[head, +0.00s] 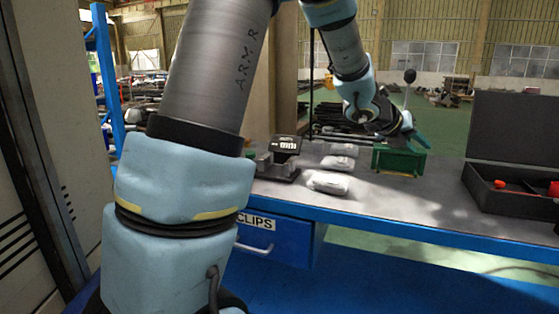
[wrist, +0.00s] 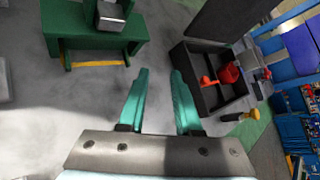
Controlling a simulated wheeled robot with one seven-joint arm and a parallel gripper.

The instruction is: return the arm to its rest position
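My arm reaches from the left foreground up and over the grey bench in the head view. My gripper (head: 419,139) hangs at its end, above and beside a green stand (head: 398,161). In the wrist view my gripper (wrist: 160,76) shows two teal fingers spread apart with nothing between them. The same green stand (wrist: 105,45) is at the upper left there, apart from the fingers, with a metal piece in its top.
Several white packs (head: 328,183) lie left of the stand. A black device (head: 283,150) sits farther left. An open black case (head: 515,203) with red items is at the right; it also shows in the wrist view (wrist: 207,98). A blue drawer (head: 272,243) is under the bench.

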